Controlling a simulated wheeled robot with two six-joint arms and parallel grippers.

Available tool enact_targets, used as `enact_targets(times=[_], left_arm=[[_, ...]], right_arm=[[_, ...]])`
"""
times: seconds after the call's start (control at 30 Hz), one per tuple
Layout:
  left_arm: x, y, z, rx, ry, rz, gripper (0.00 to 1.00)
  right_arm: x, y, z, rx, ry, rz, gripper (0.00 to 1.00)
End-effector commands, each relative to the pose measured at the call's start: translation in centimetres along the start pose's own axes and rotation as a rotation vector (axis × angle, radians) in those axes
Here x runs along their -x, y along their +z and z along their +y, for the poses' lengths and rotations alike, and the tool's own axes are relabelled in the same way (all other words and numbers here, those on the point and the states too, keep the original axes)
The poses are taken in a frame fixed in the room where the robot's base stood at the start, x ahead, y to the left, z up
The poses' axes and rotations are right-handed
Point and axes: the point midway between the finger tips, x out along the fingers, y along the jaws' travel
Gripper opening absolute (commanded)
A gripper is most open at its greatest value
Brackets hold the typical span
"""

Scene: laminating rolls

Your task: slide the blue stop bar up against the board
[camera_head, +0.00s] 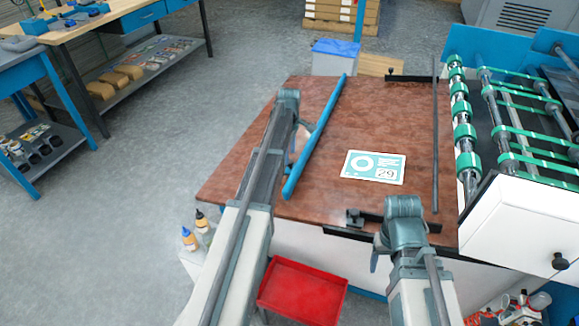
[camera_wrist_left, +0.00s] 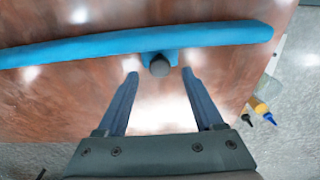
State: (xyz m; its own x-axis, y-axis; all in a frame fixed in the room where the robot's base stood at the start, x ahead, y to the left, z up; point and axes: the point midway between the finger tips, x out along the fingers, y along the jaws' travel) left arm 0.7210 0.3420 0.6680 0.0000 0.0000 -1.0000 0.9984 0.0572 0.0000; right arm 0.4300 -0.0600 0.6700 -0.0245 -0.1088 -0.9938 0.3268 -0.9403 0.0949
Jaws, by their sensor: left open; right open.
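The blue stop bar (camera_head: 318,130) lies across the left part of the brown tabletop, slanting in the head view. A dark round knob (camera_wrist_left: 159,66) on a blue mount sticks out from the bar's side in the left wrist view. The board, a flat white and teal panel marked 29 (camera_head: 373,167), lies right of the bar with bare table between them. My left gripper (camera_wrist_left: 160,73) is open, its fingertips either side of and just short of the knob. In the head view my left arm partly hides it. My right gripper (camera_head: 376,252) is open and empty at the table's front edge.
A dark rod (camera_head: 435,140) runs along the table's right side, before green-banded rollers (camera_head: 465,130). A black clamp piece (camera_head: 355,217) sits at the front edge. A red tray (camera_head: 300,290) and glue bottles (camera_head: 189,238) are below the table.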

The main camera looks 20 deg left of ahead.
Motion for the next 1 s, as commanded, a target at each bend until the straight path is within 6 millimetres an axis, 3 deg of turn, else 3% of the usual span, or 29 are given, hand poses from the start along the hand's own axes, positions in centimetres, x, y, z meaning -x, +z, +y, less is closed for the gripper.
enact_targets(times=[0.03,0.2,0.57,0.93,1.0], left_arm=[[-1.4,0.0,0.0,0.0,0.0,0.0,0.69],[-2.8,0.0,0.0,0.0,0.0,0.0,0.69],[-2.9,0.0,0.0,0.0,0.0,0.0,0.67],[-2.9,0.0,0.0,0.0,0.0,0.0,0.01],[-2.9,0.0,0.0,0.0,0.0,0.0,0.0]], right_arm=[[-1.4,-0.1,-0.1,0.0,0.0,0.0,0.68],[-2.8,-0.2,-0.3,0.0,0.0,0.0,0.68],[-2.9,-0.2,-0.3,0.0,0.0,0.0,0.68],[-2.9,-0.2,-0.3,0.0,0.0,0.0,0.68],[-2.9,-0.2,-0.3,0.0,0.0,0.0,0.68]])
